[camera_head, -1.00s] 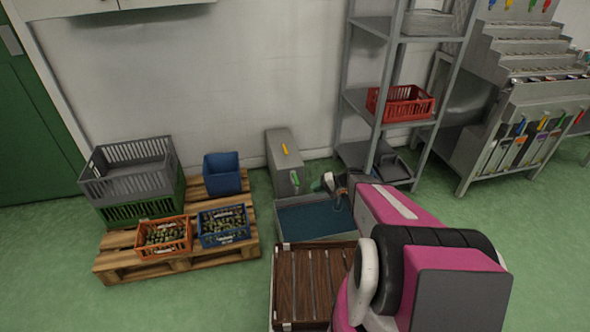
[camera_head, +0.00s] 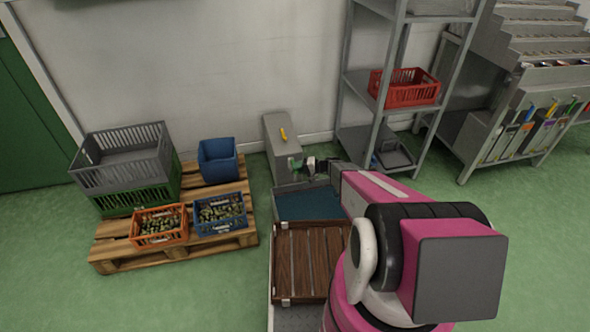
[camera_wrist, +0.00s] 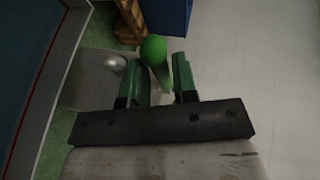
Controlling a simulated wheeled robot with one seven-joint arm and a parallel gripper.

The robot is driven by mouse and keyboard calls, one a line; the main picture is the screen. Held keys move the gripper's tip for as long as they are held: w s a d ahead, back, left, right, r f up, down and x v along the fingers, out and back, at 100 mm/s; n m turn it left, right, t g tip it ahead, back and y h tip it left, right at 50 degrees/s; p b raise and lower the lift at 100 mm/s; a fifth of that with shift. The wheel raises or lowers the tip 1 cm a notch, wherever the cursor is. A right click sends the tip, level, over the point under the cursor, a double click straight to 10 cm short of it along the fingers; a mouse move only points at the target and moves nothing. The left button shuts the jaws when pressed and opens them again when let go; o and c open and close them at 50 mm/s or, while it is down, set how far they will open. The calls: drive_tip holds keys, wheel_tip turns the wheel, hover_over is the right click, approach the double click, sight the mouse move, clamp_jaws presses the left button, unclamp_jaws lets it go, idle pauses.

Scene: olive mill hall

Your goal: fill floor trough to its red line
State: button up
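The floor trough (camera_head: 281,189) stands in front of the grey box (camera_head: 284,143) and holds dark blue-green liquid (camera_head: 309,204). In the wrist view the trough's pale wall (camera_wrist: 68,45) runs along the left. A thin red line (camera_wrist: 35,85) shows inside it, close to the dark liquid; I cannot tell the gap between them. A green lever with a round knob (camera_wrist: 153,49) stands at the box, and a rounded metal part (camera_wrist: 108,62) lies to its left. My gripper (camera_wrist: 160,84) is open, with the lever's stem between its fingers, nearer the right one. In the head view my gripper (camera_head: 301,165) is beside the box.
A pallet (camera_head: 118,250) at left bears a grey crate (camera_head: 122,167), a blue bin (camera_head: 218,161) and two olive crates. A shelf rack with a red crate (camera_head: 410,91) stands right. Green floor is free at lower left.

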drive_tip(key=shift+x, duration=0.85)
clamp_jaws()
drive_tip(key=shift+a+m+t+h, duration=0.45)
drive_tip(key=shift+a+m+t, duration=0.1)
drive_tip(key=shift+m+t, duration=0.45)
drive_tip(key=shift+a+m+t+h, duration=0.5)
drive_tip(key=shift+m+t, duration=0.3)
drive_tip(key=shift+t, duration=0.35)
drive_tip(key=shift+a+m+t+h, duration=0.45)
drive_tip(key=shift+a+m+t, duration=0.1)
drive_tip(key=shift+m+t, duration=0.45)
unclamp_jaws()
